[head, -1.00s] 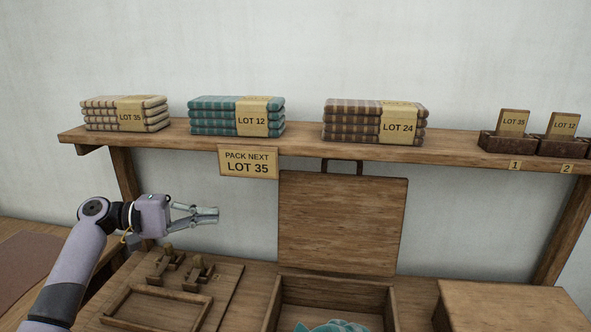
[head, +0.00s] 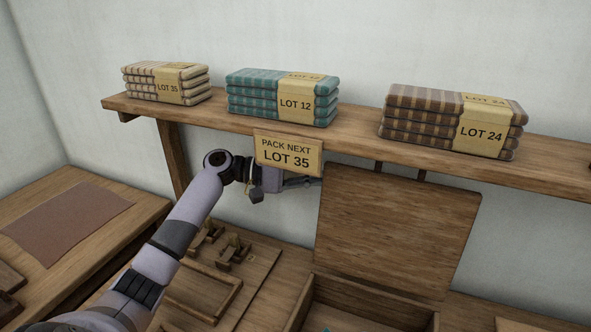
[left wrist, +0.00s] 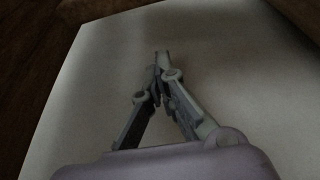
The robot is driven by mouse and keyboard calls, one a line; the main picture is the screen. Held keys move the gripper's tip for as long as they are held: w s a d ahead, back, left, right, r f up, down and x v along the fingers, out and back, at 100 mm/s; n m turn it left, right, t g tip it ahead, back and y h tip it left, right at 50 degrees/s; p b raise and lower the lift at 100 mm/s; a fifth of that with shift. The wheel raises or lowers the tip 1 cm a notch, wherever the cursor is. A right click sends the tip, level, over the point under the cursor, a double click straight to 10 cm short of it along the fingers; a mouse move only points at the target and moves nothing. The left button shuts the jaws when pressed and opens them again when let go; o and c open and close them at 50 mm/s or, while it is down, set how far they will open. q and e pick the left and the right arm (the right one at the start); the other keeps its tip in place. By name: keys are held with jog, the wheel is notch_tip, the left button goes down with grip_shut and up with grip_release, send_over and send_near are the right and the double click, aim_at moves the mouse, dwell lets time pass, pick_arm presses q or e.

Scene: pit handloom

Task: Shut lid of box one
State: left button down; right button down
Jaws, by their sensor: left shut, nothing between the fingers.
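A wooden box (head: 375,300) stands at the bottom centre of the head view, its lid (head: 395,225) raised upright at the back under the shelf. No number shows on it. A sliver of teal contents (head: 327,328) shows inside; the rest is cut off by the frame. My left gripper (head: 312,183) is at the lid's upper left edge, below the sign. Whether its tips touch the lid or reach behind it I cannot tell. In the left wrist view the fingers (left wrist: 162,62) are together and empty, against a pale surface. My right gripper is not in view.
The shelf (head: 360,143) above holds folded cloth stacks: LOT 35 (head: 165,82), LOT 12 (head: 282,97) and LOT 24 (head: 452,120). The PACK NEXT LOT 35 sign (head: 288,155) hangs close above my gripper. A wooden tray (head: 205,300) lies left of the box.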

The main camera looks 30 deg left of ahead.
pick_arm(q)
jog(key=s, duration=0.1)
jog(key=s+d, duration=0.1)
jog(key=s+p, duration=0.1)
jog(key=shift+s+d+r, duration=0.25)
jog(key=shift+r, duration=0.1)
